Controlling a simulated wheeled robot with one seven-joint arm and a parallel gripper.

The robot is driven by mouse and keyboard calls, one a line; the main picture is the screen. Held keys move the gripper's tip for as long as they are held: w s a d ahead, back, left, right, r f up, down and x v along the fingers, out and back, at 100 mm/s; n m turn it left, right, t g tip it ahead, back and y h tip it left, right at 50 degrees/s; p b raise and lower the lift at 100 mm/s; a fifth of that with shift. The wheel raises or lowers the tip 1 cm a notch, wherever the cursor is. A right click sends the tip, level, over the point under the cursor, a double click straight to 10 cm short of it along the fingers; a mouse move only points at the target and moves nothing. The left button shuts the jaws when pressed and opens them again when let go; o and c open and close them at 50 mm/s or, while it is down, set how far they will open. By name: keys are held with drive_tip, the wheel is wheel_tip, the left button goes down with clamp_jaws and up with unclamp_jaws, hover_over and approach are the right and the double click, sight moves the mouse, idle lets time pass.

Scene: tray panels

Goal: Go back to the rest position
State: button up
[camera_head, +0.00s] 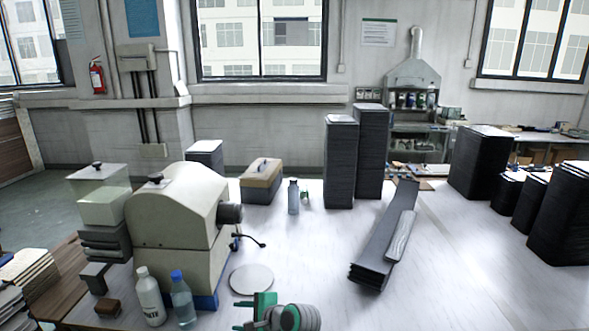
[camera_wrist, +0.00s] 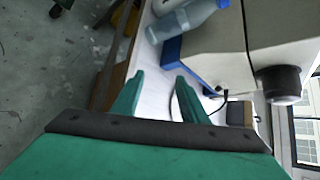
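My gripper (camera_head: 252,313) is at the bottom middle of the head view, low over the front of the white table (camera_head: 340,285). In the wrist view its two green fingers (camera_wrist: 158,84) stand apart with nothing between them. A long dark stack of panels (camera_head: 383,240) lies right of centre on the table, with a clear-looking slab (camera_head: 400,235) along its right side. My gripper is to the left of this stack and apart from it.
A beige machine (camera_head: 175,218) on a blue base stands left of my gripper, with a white bottle (camera_head: 150,298) and a clear blue-capped bottle (camera_head: 183,300) before it. A round disc (camera_head: 251,279) lies behind my gripper. Tall dark stacks (camera_head: 341,165) stand behind; the right front table is clear.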

drive_tip(key=s+d+f+n+t+h, duration=0.15)
drive_tip(key=s+d+f, duration=0.25)
drive_tip(key=s+f, duration=0.4)
drive_tip(key=s+d+f+n+t+h, duration=0.1)
drive_tip(key=s+d+f+t+h, duration=0.15)
drive_tip(key=s+f, duration=0.65)
drive_tip(key=s+d+f+n+t+h, duration=0.1)
drive_tip(key=s+d+f+n+h, duration=0.15)
drive_tip(key=s, duration=0.45)
drive_tip(key=s+d+f+n+t+h, duration=0.1)
drive_tip(key=s+d, duration=0.2)
drive_tip(key=s, duration=0.3)
drive_tip(key=s+d+r+n+t, duration=0.1)
drive_tip(key=s+r+n, duration=0.3)
drive_tip(key=s+r, duration=0.3)
drive_tip(key=s+d+r+n+t+h, duration=0.1)
drive_tip(key=s+r+n, duration=0.3)
drive_tip(key=s, duration=1)
wheel_tip(320, 180, up, 4)
drive_tip(key=shift+d+f+n+t, duration=0.25)
drive_tip(key=shift+d+n+t, duration=0.05)
drive_tip(key=shift+d, duration=0.35)
drive_tip(key=shift+h, duration=0.25)
drive_tip(key=shift+c, duration=1.1)
drive_tip(key=shift+w, duration=0.15)
